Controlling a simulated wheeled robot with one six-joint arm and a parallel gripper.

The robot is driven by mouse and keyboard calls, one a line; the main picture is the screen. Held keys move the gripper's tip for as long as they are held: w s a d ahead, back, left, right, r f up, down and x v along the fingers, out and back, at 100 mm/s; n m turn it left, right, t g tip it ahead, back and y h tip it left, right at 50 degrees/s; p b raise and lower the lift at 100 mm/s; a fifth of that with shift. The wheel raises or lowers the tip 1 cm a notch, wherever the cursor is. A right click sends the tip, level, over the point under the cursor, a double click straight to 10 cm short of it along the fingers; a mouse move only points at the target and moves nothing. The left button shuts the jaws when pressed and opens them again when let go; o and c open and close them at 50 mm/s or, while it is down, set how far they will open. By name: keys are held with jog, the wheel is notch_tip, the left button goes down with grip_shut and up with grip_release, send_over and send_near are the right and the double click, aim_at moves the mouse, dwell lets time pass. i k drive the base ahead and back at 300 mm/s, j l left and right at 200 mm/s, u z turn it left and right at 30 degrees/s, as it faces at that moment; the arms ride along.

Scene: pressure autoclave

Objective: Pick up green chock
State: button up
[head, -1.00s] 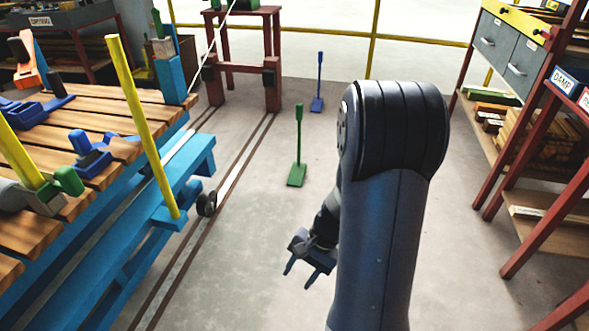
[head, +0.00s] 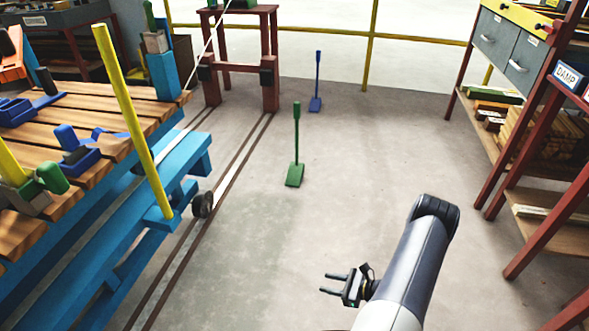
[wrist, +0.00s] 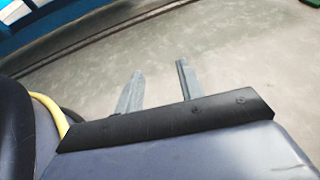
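The green chock (head: 295,175) stands on the concrete floor in the middle of the head view, a wedge-like foot with a tall upright green handle. My gripper (head: 325,283) is in the lower middle of the head view, well nearer to me than the chock and slightly right of it. Its two fingers are apart, point left and hold nothing. In the wrist view the gripper (wrist: 160,67) also shows spread fingers over bare floor. A small green patch sits at the top right corner of the wrist view; I cannot tell if it is the chock.
A blue chock (head: 315,104) with an upright handle stands farther back. A slatted wooden cart (head: 100,110) with a blue frame (head: 110,235) stands at left beside floor rails. Red-framed shelves (head: 550,190) stand at right. The floor between is clear.

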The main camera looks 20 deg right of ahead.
aim_at(296, 172)
jog(key=i+l+u, duration=0.1)
jog(key=i+l, duration=0.35)
jog(key=i+l+u, duration=0.1)
jog(key=i+l, duration=0.35)
jog(key=i+l+u, duration=0.1)
jog(key=i+l, duration=0.3)
jog(key=i+l+u, duration=0.1)
jog(key=i+l, duration=0.3)
jog(key=l, duration=0.25)
jog(key=i+l, duration=0.4)
jog(key=l, duration=0.2)
jog(key=j+u, duration=0.05)
